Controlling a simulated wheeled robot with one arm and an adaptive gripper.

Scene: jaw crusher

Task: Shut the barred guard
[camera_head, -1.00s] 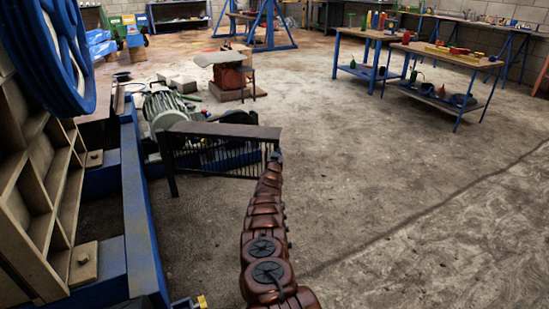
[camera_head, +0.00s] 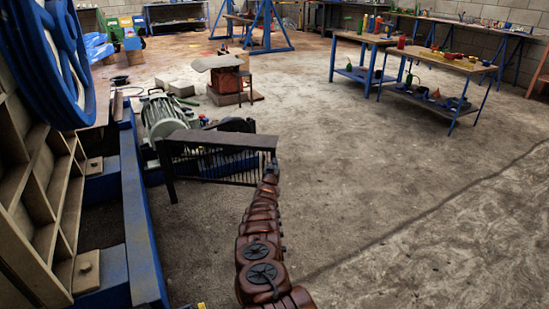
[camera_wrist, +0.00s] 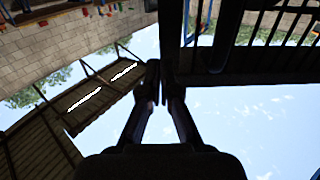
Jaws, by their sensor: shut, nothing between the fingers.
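The barred guard (camera_head: 215,165) is a dark frame with a solid top edge and thin upright bars. In the head view it sticks out to the right from the blue machine frame, in front of the grey-green motor (camera_head: 163,115). My gripper (camera_head: 271,168) is at the guard's right end; the fingers are small and dark there. In the wrist view my gripper (camera_wrist: 163,88) has its fingers together with nothing seen between them. The guard's bars (camera_wrist: 285,22) and dark edge lie just right of the fingertips. I cannot tell whether they touch.
The crusher's blue wheel (camera_head: 48,60) and blue beam (camera_head: 140,220) stand at the left. Two workbenches (camera_head: 435,58) are at the back right. A low wooden block with a red item (camera_head: 225,80) is behind the motor. The floor to the right is clear.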

